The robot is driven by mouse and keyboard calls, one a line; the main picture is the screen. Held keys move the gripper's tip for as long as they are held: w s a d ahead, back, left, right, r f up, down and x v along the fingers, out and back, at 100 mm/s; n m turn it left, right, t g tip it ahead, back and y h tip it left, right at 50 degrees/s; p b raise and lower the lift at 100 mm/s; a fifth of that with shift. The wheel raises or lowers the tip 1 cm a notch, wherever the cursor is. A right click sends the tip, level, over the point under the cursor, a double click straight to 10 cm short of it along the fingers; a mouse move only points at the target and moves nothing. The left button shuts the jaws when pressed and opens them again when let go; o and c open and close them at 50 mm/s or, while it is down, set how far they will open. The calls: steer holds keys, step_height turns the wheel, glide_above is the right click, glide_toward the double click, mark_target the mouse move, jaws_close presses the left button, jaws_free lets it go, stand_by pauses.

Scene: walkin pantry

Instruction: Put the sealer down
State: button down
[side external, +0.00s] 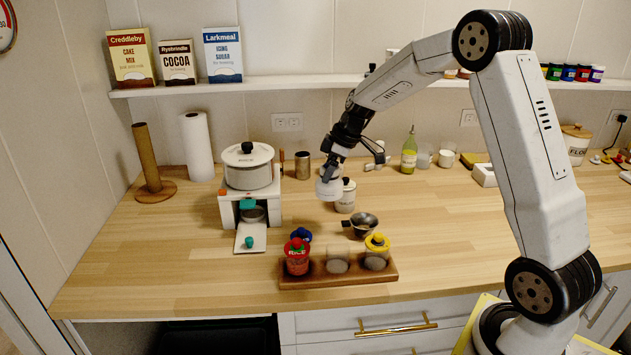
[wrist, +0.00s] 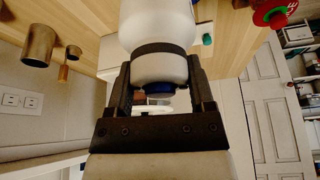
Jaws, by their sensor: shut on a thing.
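My gripper (side external: 331,172) is shut on the sealer (side external: 328,189), a white rounded body held in the air above the worktop. In the wrist view the sealer (wrist: 160,66) sits between the two dark fingers; it has a dark band around it and a blue part at the end near my palm. In the side view it hangs in front of and left of a white lidded canister (side external: 346,202), partly overlapping it. I cannot tell its exact height above the wood.
A wooden rack (side external: 338,281) at the front holds a red RICE jar (side external: 297,262), a clear jar and a yellow-lidded jar (side external: 376,259). A metal cup (side external: 363,225) stands behind it. A pot (side external: 248,172) on a white stand is at left. Bare wood (side external: 180,240) lies left.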

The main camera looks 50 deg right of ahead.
steer(key=w+d+f, duration=0.2)
steer(key=w+f, duration=0.5)
steer(key=w, duration=0.2)
steer(key=shift+d+f, duration=0.2)
steer(key=shift+d, duration=0.05)
steer(key=shift+w+f, duration=0.15)
steer(key=shift+w+f, duration=0.15)
steer(key=shift+f, duration=1.55)
steer(key=shift+f, duration=0.15)
jaws_free()
